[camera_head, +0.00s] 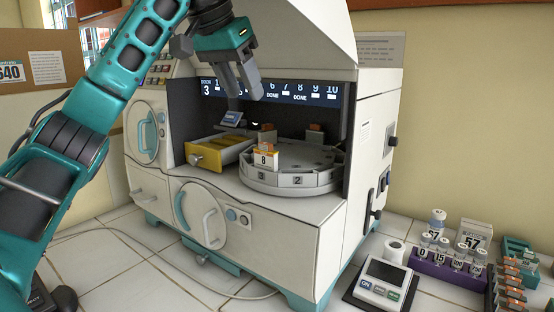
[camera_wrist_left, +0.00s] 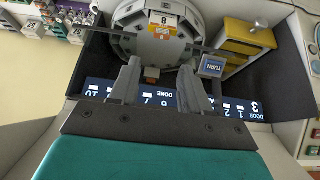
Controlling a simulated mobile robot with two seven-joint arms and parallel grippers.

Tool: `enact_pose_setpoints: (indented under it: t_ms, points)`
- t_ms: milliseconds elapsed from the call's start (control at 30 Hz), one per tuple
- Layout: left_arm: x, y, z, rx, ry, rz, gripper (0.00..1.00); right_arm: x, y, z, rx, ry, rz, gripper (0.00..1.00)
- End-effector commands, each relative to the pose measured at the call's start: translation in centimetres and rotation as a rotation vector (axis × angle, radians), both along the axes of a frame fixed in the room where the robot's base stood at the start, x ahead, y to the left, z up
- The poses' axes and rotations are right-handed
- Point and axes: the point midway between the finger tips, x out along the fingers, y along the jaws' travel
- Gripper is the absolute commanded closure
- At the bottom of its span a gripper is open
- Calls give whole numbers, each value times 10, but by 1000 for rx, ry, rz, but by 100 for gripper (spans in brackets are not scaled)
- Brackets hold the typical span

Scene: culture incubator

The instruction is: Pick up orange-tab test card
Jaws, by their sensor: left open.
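My left gripper (camera_head: 250,90) is open and empty, hanging in front of the display above the incubator's opening. In the left wrist view its fingers (camera_wrist_left: 161,66) point toward the round carousel. An orange-tab test card marked 8 (camera_head: 265,159) stands upright at the carousel's front rim; it also shows in the left wrist view (camera_wrist_left: 165,20). The grey carousel (camera_head: 285,180) has numbered slots. My right gripper is not in view.
A yellow drawer (camera_head: 209,155) stands open left of the carousel, near a blue TURN panel (camera_head: 231,118). The display (camera_head: 300,92) and housing bound the opening. At right are a scale (camera_head: 384,285), a purple vial rack (camera_head: 440,268) and a rack of several orange-tabbed cards (camera_head: 509,287).

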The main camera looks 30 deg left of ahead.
Motion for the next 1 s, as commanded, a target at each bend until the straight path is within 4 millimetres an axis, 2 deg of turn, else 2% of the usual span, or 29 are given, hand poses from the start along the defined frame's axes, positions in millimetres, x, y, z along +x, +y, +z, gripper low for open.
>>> enact_pose_setpoints:
  t_ms: [300,500,667,1000]
  points:
    - [21,-3,-37,-1,4,-4,53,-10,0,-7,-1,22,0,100]
    - [33,-3,-59,1,2,-1,53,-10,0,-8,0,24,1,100]
    - [38,-2,-67,1,1,-1,53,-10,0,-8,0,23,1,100]
    - [61,-1,-106,0,2,0,53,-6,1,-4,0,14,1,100]
